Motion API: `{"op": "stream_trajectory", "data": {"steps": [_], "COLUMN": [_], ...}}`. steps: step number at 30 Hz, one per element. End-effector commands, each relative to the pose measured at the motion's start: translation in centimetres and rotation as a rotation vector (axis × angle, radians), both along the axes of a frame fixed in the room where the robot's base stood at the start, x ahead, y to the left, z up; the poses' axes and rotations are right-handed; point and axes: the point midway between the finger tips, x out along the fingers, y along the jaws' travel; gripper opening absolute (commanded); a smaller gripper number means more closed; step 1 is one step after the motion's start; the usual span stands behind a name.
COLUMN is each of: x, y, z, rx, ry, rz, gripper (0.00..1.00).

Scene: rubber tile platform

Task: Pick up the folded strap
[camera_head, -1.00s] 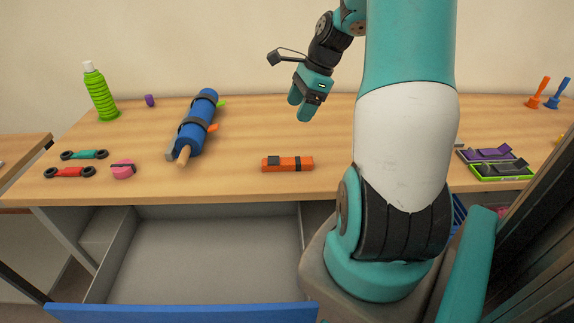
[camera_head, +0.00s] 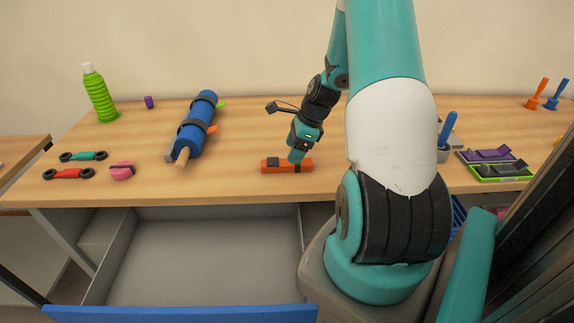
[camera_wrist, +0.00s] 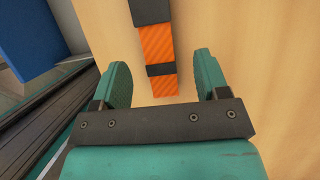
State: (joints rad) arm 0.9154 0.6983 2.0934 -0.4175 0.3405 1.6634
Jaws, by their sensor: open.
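The folded strap (camera_head: 275,166) is orange with dark bands and lies flat near the front edge of the table, in front of my arm in the head view. My gripper (camera_head: 296,156) is just above its right end there. In the wrist view the strap (camera_wrist: 159,52) runs up from between the fingers, with a dark block at its far end. My gripper (camera_wrist: 163,85) is open, with one teal finger on each side of the strap's near end and gaps between. Neither finger visibly touches it.
An open drawer (camera_head: 200,250) is below the table's front edge. A blue roll (camera_head: 193,128) with straps lies left of the orange strap. A green bottle (camera_head: 100,95) stands at the back left. A green tray (camera_head: 503,178) is at the right. The table between strap and roll is clear.

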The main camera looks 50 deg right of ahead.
Motion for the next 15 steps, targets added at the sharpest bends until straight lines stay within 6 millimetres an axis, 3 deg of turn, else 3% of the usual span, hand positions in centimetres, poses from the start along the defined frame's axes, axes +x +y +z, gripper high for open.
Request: {"op": "stream_trajectory", "data": {"steps": [7, 15], "x": [1.0, 1.2], "y": [1.3, 1.4], "z": [-3.4, -3.9], "rx": [0.003, 0.0], "ry": [0.002, 0.0], "rz": [0.002, 0.001], "gripper": [0.68, 0.68]}}
